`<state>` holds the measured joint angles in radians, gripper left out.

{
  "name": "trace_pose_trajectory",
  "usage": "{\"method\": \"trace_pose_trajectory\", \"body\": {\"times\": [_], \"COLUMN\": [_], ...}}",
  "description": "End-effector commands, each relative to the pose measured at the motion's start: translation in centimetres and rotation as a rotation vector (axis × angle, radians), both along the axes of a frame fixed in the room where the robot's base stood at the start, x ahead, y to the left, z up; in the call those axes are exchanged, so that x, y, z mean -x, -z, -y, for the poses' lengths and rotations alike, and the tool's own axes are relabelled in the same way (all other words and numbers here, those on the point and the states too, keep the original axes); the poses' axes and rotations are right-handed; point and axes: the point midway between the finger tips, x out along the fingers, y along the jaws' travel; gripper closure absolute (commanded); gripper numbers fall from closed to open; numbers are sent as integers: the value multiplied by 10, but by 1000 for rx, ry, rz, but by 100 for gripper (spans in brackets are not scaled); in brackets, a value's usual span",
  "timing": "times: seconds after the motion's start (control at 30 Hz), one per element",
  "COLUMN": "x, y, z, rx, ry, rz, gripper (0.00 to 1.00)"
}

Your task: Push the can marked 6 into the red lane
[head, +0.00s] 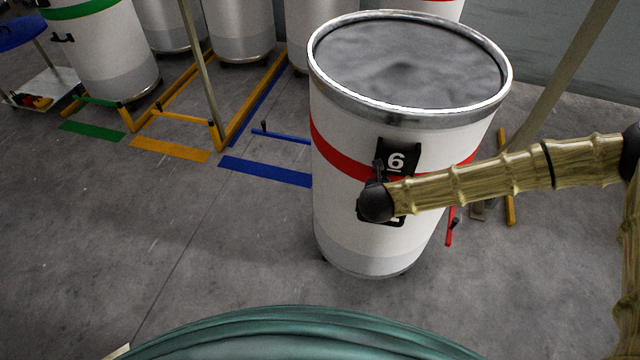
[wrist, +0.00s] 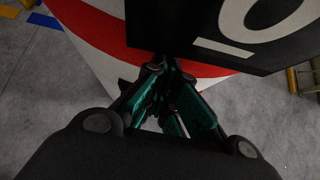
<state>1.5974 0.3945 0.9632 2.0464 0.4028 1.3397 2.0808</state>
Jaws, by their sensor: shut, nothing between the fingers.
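The can marked 6 (head: 345,215) is a tall white can with a red band, a metal rim and grey fibre inside. It stands upright in the head view. Its black plate with a white 6 (head: 396,158) faces me and also shows in the wrist view (wrist: 225,30). My gripper (head: 379,172) is shut and empty at the can's front, beside the plate; its teal fingers meet in the wrist view (wrist: 165,72). I cannot tell whether they touch the can. A red bar (head: 450,226) of the red lane shows behind the can's right side; the can hides most of that lane.
Blue (head: 265,171), orange (head: 170,149) and green (head: 92,131) floor marks lie to the left. A green-banded can (head: 105,55) and several other cans stand behind. Slanted posts rise at left and right of the can. The floor at front left is clear.

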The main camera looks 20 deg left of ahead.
Motion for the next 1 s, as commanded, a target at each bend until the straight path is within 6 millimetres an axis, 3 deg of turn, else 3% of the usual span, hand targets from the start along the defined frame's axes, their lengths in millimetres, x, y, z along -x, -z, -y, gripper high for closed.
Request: {"method": "trace_pose_trajectory", "body": {"times": [0.47,1.0], "x": [4,64], "y": [1,1], "z": [-2,-2], "rx": [0,0], "ry": [-3,-4], "rz": [-2,-3], "gripper": [100,100]}}
